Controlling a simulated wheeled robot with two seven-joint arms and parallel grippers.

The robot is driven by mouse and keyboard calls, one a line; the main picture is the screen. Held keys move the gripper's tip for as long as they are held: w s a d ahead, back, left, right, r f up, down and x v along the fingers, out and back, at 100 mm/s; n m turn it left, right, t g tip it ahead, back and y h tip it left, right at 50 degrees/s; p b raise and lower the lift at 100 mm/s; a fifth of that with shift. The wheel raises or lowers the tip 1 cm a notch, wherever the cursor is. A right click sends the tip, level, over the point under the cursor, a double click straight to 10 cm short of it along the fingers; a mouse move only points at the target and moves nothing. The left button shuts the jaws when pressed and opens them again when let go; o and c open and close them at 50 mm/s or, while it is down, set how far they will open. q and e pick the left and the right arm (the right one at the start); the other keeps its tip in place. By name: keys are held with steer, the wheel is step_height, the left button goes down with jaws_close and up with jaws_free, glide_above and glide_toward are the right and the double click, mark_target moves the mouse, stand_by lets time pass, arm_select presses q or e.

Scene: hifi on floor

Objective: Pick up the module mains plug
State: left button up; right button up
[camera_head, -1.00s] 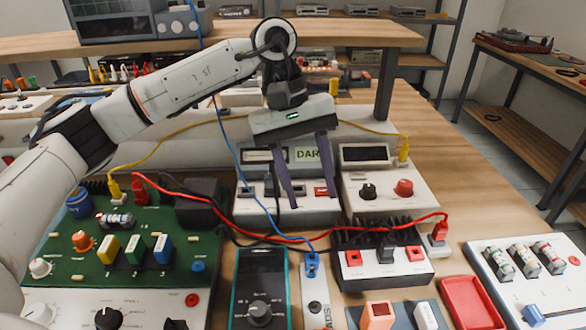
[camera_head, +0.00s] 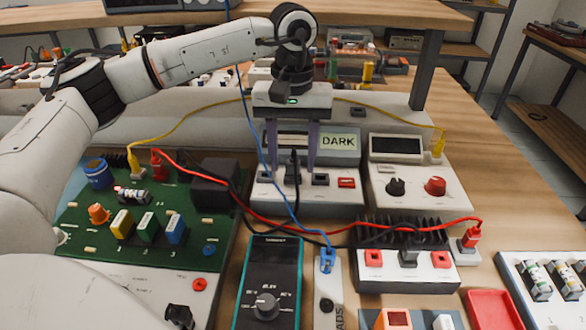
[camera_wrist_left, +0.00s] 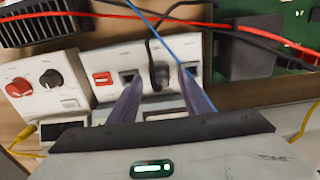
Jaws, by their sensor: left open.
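The black module mains plug (camera_head: 292,172) stands in the front socket row of the white module (camera_head: 268,196) with the "DARK" label, its black cable running from it. It also shows in the left wrist view (camera_wrist_left: 160,76). My left gripper (camera_head: 292,162) is open above the module, with one finger to each side of the plug as seen from the head. In the left wrist view the two fingertips (camera_wrist_left: 160,82) frame the plug; whether they touch it I cannot tell. My right gripper is not in view.
A blue cable (camera_head: 263,160) hangs down close by the left gripper. A red cable (camera_head: 330,229) crosses in front of the module. A green circuit board (camera_head: 85,225) lies left, a white box with knobs (camera_head: 410,208) right, and a teal multimeter (camera_head: 252,275) in front.

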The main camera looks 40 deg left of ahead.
arm_select(q)
steer(key=shift+f, duration=0.65)
steer(key=c, duration=1.1)
